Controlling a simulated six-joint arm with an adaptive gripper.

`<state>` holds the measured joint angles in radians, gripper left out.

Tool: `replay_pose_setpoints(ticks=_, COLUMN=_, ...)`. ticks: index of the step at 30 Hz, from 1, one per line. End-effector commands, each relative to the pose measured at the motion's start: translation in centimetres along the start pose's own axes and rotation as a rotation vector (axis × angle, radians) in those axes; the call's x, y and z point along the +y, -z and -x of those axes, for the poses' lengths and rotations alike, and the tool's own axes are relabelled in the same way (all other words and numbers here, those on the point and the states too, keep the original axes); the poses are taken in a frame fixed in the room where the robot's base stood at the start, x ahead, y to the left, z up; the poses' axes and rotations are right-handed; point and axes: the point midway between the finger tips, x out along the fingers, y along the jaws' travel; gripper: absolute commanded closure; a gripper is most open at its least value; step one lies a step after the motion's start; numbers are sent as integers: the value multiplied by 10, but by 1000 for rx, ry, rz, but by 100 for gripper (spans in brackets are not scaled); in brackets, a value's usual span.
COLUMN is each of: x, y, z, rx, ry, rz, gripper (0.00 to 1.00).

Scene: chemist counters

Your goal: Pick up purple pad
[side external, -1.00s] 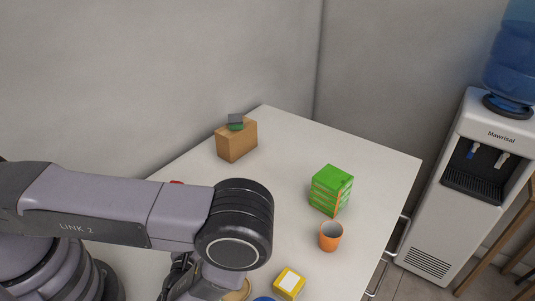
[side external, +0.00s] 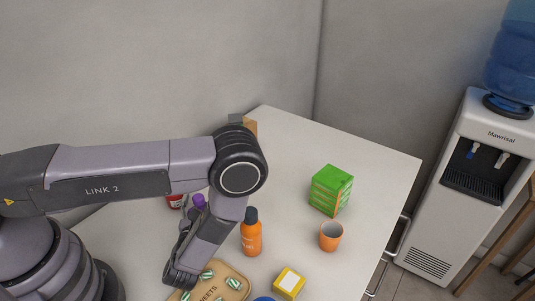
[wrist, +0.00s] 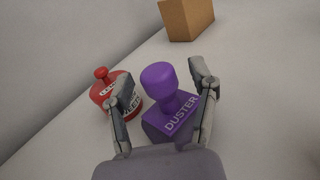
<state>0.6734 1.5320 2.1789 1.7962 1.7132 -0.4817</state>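The purple pad (wrist: 173,107) is a purple block with a rounded knob on top and the word DUSTER on its side. It stands on the white counter in the wrist view. In the side external view only a small purple part (side external: 199,201) shows behind my arm. My gripper (wrist: 161,80) is open, with one finger to the left and one to the right of the pad in the picture. The fingers look apart from it; contact with its right edge is hard to tell.
A red labelled item (wrist: 106,92) stands close left of the pad, near the left finger. A brown box (wrist: 186,18) is behind. An orange bottle (side external: 251,237), orange cup (side external: 331,236), green box stack (side external: 331,190), yellow box (side external: 289,282) and wooden board (side external: 238,293) are also on the counter.

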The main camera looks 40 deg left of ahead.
Motion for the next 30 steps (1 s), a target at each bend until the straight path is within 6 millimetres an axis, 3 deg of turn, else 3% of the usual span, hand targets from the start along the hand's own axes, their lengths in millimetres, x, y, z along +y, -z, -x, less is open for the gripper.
replay_pose_setpoints(ticks=2, x=0, y=0, z=0, rx=0, ry=0, rz=0, gripper=56)
replay_pose_setpoints(ticks=12, x=0, y=0, z=0, rx=0, ry=0, rz=-1, gripper=100)
replay_pose_setpoints(ticks=22, x=0, y=-5, z=0, rx=0, ry=-1, rz=0, gripper=100)
replay_pose_setpoints(ticks=30, x=4, y=-55, z=0, rx=-1, ry=-1, rz=3, gripper=100)
